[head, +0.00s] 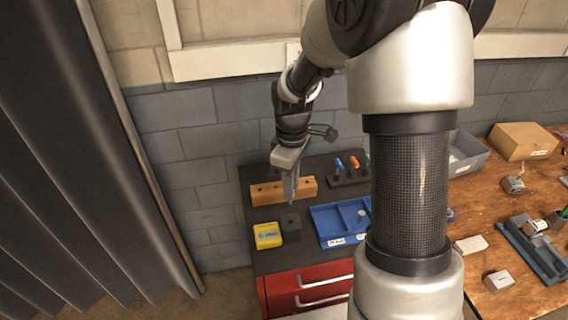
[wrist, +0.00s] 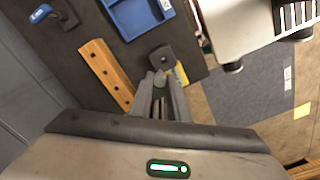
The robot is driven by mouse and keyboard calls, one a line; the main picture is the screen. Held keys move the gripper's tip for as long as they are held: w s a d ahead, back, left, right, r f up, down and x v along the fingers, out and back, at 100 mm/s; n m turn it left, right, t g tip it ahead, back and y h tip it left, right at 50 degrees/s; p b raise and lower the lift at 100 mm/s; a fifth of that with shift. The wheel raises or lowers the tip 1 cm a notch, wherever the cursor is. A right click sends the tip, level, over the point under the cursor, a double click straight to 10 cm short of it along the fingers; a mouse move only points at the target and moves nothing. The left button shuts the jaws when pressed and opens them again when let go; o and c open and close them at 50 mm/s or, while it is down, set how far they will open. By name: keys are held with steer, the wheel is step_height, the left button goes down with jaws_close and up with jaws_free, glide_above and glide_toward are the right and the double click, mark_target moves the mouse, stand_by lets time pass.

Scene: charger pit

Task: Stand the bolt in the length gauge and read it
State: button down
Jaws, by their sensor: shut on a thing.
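My gripper (head: 290,200) points down just above and behind a dark grey block with a hole in its top (head: 291,228), which looks like the length gauge. The block also shows in the wrist view (wrist: 163,58), just beyond the fingertips (wrist: 160,80). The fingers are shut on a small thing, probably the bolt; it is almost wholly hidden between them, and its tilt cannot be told. No thing stands visibly in the block's hole.
A wooden bar with holes (head: 265,194) lies behind the block. A yellow box (head: 268,236) is close at its left. A blue divided tray (head: 328,222) is at its right. A rack with coloured handles (head: 350,178) stands farther back. Red drawers (head: 310,290) are below.

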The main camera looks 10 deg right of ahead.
steer(key=shift+s, duration=0.45)
steer(key=shift+f, duration=0.2)
steer(key=shift+f+b, duration=1.8)
steer(key=shift+f, duration=0.3)
steer(key=shift+f+b, duration=1.9)
steer(key=shift+f, duration=0.85)
steer(key=c, duration=1.6)
jaws_free()
step_height(320, 180, up, 18)
steer(key=p, duration=0.2)
steer(key=shift+f+p, duration=0.25)
steer(key=shift+p, duration=0.05)
